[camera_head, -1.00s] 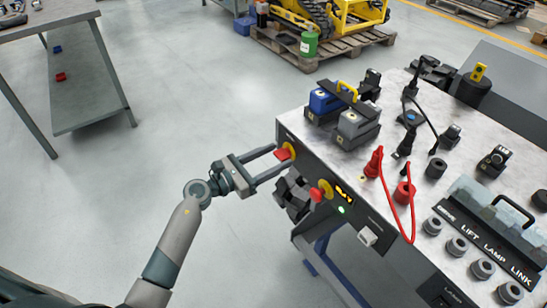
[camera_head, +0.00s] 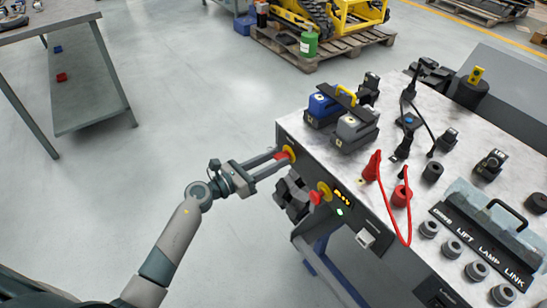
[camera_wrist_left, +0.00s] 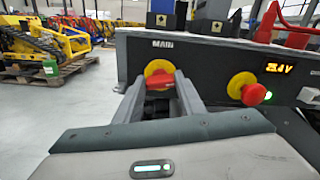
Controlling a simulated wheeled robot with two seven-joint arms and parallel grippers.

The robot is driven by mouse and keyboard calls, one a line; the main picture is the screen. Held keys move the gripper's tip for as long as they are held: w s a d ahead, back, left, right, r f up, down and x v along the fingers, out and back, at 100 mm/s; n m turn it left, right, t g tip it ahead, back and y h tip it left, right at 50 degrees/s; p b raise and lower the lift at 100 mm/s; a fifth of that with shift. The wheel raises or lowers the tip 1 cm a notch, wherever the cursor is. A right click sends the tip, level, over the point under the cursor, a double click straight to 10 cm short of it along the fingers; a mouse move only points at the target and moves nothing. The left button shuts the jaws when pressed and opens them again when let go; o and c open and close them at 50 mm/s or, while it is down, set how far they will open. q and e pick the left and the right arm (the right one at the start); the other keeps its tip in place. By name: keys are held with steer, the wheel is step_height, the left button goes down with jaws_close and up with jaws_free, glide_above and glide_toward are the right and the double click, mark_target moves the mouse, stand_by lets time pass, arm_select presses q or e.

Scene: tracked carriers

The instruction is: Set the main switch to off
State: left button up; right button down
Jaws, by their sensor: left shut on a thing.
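The main switch (camera_wrist_left: 160,80) is a red handle on a yellow disc, under the label MAIN on the dark front panel. In the head view the main switch (camera_head: 289,152) is at the panel's left end, partly covered by the fingers. My left gripper (camera_head: 279,159) has its fingers closed on the red handle; in the left wrist view the gripper's fingers (camera_wrist_left: 172,92) lie on both sides of it. The handle's exact angle is partly hidden. My right gripper is not in view.
Right of the switch is a red mushroom button (camera_head: 316,197) on yellow, beside a lit display (camera_head: 343,197) and a green light (camera_head: 339,212). The bench top (camera_head: 335,160) carries batteries, plugs and a red cable (camera_head: 392,220). Open floor lies left.

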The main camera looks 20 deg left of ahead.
arm_select(q)
steer(key=n+p, duration=0.2)
steer(key=n, duration=0.1)
steer(key=shift+r+n, duration=0.1)
steer(key=shift+n, duration=0.2)
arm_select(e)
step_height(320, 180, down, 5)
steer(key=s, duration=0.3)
arm_select(q)
steer(key=shift+a+n+p, duration=0.1)
steer(key=shift+n+p, duration=0.55)
steer(key=shift+n, duration=0.25)
steer(key=n+p, duration=0.2)
steer(key=n, duration=0.3)
steer(key=shift+w+p, duration=0.1)
steer(key=shift+p, duration=0.3)
steer(key=shift+f+n+p, duration=0.2)
steer(key=shift+n+p, duration=0.25)
steer(key=shift+n, duration=0.75)
steer(key=shift+f+n+p, duration=0.15)
steer(key=shift+n+p, duration=0.25)
steer(key=shift+n, duration=0.8)
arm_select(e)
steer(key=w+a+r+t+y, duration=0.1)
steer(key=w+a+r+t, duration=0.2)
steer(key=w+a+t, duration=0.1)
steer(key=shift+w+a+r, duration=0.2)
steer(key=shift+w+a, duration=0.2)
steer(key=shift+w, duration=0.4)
